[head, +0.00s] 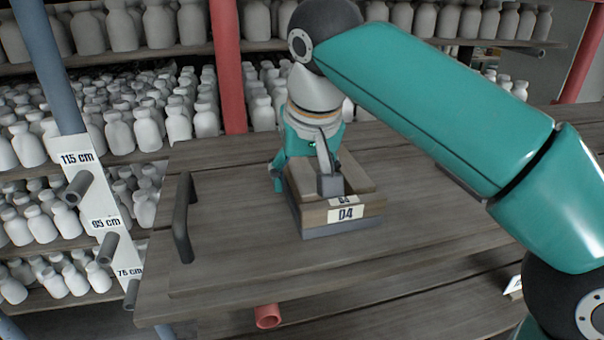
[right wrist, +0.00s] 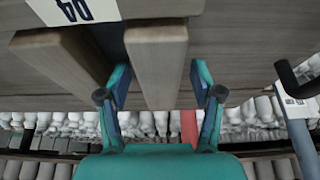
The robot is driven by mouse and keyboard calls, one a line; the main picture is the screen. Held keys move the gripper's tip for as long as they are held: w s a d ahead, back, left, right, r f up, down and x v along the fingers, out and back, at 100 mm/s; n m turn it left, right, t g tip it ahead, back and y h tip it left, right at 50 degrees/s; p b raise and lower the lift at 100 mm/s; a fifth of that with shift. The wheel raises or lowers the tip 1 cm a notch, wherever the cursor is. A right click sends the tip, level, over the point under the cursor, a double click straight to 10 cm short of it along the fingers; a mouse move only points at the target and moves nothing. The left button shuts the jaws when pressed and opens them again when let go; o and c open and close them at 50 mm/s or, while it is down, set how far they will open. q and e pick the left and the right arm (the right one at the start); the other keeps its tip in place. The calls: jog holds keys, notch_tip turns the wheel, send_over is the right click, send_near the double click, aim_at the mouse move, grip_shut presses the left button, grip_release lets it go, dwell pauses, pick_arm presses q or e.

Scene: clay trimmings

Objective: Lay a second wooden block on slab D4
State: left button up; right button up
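Slab D4, a dark grey slab (head: 345,231), lies on the wooden table and bears a white D4 label at its front. A second, partly covered label sits just above that one. Two wooden blocks lie side by side on top. My right gripper (head: 305,172) is over the left block (head: 300,187); the other block (head: 357,172) lies to its right. In the right wrist view my fingers (right wrist: 160,87) stand open on either side of one block (right wrist: 157,50), with small gaps showing. The other block (right wrist: 58,60) lies left of it. My left gripper is out of view.
The wooden tabletop (head: 230,235) is clear around the slab. A dark handle (head: 183,215) stands at its left edge. Shelves of white bottles (head: 115,120) fill the back and left, with a red post (head: 228,65) behind the table.

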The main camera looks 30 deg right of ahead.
jog(key=shift+r, duration=0.1)
jog(key=shift+v, duration=3.6)
jog(key=shift+s, duration=0.1)
